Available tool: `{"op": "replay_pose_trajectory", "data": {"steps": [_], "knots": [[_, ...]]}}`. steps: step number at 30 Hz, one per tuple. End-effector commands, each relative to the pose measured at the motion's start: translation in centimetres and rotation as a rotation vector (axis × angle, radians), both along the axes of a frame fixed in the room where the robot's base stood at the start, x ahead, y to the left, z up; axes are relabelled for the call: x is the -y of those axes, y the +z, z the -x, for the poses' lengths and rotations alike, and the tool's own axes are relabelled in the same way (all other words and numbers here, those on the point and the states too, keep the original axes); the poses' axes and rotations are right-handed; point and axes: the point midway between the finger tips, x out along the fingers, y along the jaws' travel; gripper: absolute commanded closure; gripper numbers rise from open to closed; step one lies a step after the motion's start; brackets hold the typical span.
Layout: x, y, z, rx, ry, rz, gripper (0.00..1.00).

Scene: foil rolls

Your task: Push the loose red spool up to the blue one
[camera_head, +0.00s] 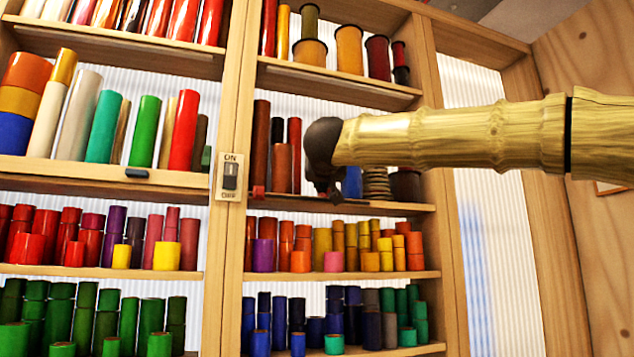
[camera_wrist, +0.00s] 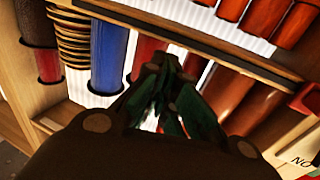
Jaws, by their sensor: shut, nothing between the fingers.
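In the wrist view, the blue spool (camera_wrist: 108,55) stands on the shelf with a red spool (camera_wrist: 146,48) close beside it, a narrow gap apparently between them. My gripper (camera_wrist: 163,68) is shut and empty, its fingertips at the red spool's side away from the blue one; contact cannot be told. In the head view, my gripper (camera_head: 331,193) is low at the middle right-hand shelf, just left of the blue spool (camera_head: 353,182), which it partly covers. It hides the red spool beside the blue one there.
A stack of thin discs (camera_head: 376,184) and a brown roll (camera_head: 405,186) stand right of the blue spool. Dark red and brown rolls (camera_head: 261,145) stand left of my gripper. A wooden post with an ON/OFF switch (camera_head: 230,176) is farther left. Shelves above and below are crowded.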

Motion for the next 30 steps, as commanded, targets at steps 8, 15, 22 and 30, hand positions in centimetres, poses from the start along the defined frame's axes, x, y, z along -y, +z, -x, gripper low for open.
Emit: {"op": "replay_pose_trajectory", "data": {"steps": [8,15,22,30], "knots": [[0.0,0.1,1.8,0.001,0.000,0.000,1.00],[0.1,0.1,3.2,0.000,0.000,0.000,1.00],[0.1,0.0,4.4,0.000,0.000,0.000,1.00],[0.1,0.0,4.7,0.000,0.000,0.000,1.00]]}}
